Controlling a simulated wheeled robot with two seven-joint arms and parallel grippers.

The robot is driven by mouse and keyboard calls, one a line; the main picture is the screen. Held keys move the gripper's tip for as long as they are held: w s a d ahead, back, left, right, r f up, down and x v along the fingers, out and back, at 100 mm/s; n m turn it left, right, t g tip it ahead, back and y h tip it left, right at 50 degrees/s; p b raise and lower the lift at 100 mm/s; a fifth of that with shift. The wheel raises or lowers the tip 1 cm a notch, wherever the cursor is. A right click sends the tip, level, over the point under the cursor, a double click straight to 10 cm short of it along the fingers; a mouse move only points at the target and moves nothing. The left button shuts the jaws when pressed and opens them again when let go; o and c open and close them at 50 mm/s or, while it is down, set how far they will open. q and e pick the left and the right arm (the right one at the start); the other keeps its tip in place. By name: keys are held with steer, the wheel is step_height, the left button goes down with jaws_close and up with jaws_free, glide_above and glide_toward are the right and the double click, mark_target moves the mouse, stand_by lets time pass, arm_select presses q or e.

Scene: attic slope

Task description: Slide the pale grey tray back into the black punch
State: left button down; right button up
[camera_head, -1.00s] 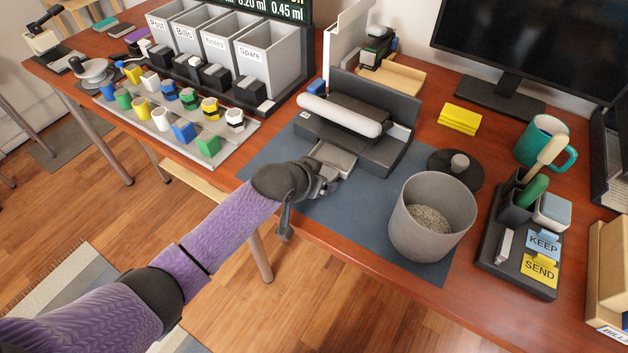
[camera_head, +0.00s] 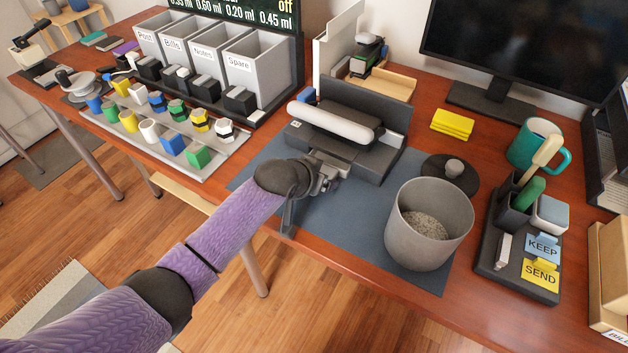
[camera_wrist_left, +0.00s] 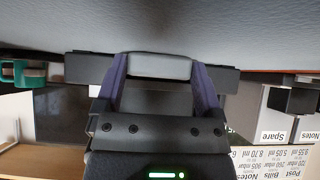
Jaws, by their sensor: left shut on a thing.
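The black punch (camera_head: 385,160) with a white lever bar (camera_head: 335,122) stands on the blue-grey mat. The pale grey tray (camera_head: 341,157) is at its front; a short part sticks out and the rest is hidden inside. My left gripper (camera_head: 327,171) is at the tray's outer end, low over the mat. In the left wrist view the tray (camera_wrist_left: 160,66) lies between the two fingers of my left gripper (camera_wrist_left: 160,82), which is shut on it. The dark body of the punch (camera_wrist_left: 84,67) is beyond. My right gripper is not in view.
A grey bin (camera_head: 402,232) with pale bits in it stands right of the gripper, with a dark lid (camera_head: 437,177) behind it. A rack of coloured blocks (camera_head: 232,146) lies to the left.

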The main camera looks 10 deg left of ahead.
arm_select(q)
steer(key=shift+w+d+f, duration=0.1)
steer(key=shift+w+f, duration=0.05)
steer(key=shift+w, duration=0.2)
steer(key=shift+w+d, duration=0.1)
steer(key=shift+w, duration=0.05)
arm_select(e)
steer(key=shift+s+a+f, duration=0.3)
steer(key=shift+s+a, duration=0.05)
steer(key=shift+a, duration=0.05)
